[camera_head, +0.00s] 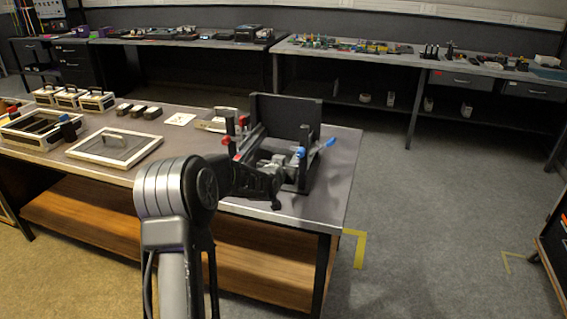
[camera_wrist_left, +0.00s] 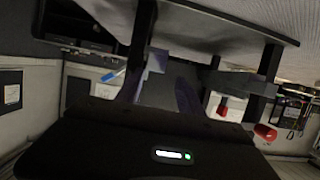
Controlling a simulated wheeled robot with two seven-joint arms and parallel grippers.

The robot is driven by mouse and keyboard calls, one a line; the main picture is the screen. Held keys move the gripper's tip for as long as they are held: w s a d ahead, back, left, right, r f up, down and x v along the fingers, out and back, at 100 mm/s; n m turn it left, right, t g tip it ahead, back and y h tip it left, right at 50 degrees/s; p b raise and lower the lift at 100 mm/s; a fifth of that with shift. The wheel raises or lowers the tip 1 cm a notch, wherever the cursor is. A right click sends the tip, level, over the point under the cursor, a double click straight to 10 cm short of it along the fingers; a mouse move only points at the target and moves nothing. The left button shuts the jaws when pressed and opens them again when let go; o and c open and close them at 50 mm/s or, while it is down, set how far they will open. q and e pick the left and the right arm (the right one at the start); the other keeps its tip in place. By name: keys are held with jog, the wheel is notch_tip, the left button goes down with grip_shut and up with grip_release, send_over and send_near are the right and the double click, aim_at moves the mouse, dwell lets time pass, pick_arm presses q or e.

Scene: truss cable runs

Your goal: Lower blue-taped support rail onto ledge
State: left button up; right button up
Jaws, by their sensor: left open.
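A black fixture with an upright back panel (camera_head: 288,115) stands at the right end of the near table. Blue tape (camera_head: 300,152) marks a dark post or rail end on its right side, and a blue-tipped piece (camera_head: 328,142) sticks out past it. The blue piece also shows in the left wrist view (camera_wrist_left: 112,75). Red-marked parts (camera_head: 240,120) are on the fixture's left side. My left gripper (camera_head: 272,168) is open at the front of the fixture, close to the blue-taped side. My forearm and wrist hide part of the fixture, and the ledge cannot be made out clearly. My right gripper is not in view.
On the near table (camera_head: 335,190) are a flat framed panel (camera_head: 115,148), an open divided case (camera_head: 40,128), several small cases and dark blocks (camera_head: 138,110). The table's right edge is close to the fixture.

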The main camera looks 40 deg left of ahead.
pick_arm(q)
jog(key=f, duration=0.3)
jog(key=shift+s+d+g, duration=0.25)
jog(key=shift+s+g, duration=0.05)
jog(key=shift+s, duration=0.05)
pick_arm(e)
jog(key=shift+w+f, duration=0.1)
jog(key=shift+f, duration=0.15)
pick_arm(q)
jog(key=shift+d, duration=0.2)
jog(key=shift+w+d+f, duration=0.2)
jog(key=shift+w+f, duration=0.05)
jog(key=shift+w, duration=0.15)
jog(key=shift+s+d+r, duration=0.2)
jog(key=shift+s+r, duration=0.1)
jog(key=shift+r, duration=0.3)
jog(key=s+r, duration=0.4)
jog(key=s, duration=0.2)
jog(key=shift+s+d+r+b, duration=0.2)
jog(key=shift+d+r+b, duration=0.15)
jog(key=shift+d, duration=0.1)
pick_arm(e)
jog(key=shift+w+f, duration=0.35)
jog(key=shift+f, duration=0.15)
